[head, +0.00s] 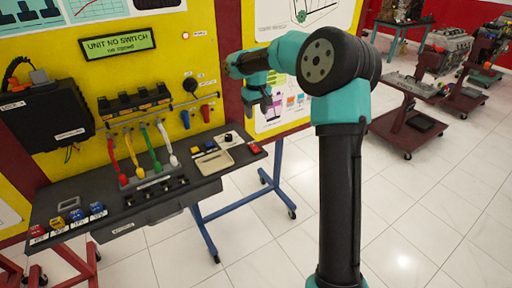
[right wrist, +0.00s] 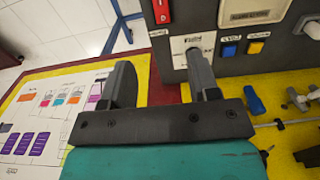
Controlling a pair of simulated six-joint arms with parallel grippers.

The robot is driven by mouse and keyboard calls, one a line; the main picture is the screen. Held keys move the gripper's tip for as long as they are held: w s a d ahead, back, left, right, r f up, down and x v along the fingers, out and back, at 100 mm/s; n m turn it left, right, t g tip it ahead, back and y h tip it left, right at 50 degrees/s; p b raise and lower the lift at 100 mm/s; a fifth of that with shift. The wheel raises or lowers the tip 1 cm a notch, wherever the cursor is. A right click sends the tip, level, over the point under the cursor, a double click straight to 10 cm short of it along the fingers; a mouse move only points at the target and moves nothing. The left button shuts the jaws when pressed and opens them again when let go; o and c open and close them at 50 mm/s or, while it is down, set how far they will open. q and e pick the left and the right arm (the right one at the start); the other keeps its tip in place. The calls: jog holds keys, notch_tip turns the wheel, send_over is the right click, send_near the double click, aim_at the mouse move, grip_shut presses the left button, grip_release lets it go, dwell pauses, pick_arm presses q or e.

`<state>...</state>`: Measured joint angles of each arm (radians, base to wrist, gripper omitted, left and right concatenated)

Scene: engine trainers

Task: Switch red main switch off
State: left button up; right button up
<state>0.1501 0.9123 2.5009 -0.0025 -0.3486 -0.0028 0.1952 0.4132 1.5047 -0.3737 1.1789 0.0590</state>
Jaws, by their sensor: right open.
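A small red switch (head: 254,148) sits at the right end of the grey console (head: 150,205). In the right wrist view the red switch (right wrist: 162,11) shows at the top, beyond the fingers, with a label below it; I cannot read its position. My right gripper (head: 261,108) points down in front of the yellow panel's right edge, above the console's right end. In the right wrist view its two fingers (right wrist: 158,72) are apart with nothing between them, and they stand clear of the switch. My left gripper is not in view.
A black rotary knob (head: 228,137) and blue and yellow buttons (right wrist: 229,50) sit near the red switch. Blue and red levers (head: 206,113) hang on the yellow panel above. Coloured cables (head: 138,150) stand further left. Floor (head: 420,210) is free at the right.

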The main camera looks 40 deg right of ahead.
aim_at(256, 150)
notch_tip(256, 150, down, 17)
jog(key=shift+r, duration=0.1)
dwell(0.5)
jog(key=shift+c, duration=0.4)
jog(key=c, duration=0.8)
jog(key=shift+c, duration=0.2)
jog(key=shift+w, duration=0.1)
jog(key=shift+w+r+g, duration=0.1)
jog(key=shift+w+g, duration=0.05)
jog(key=shift+g, duration=0.65)
jog(key=shift+w+r+g, duration=0.1)
jog(key=shift+g, duration=0.7)
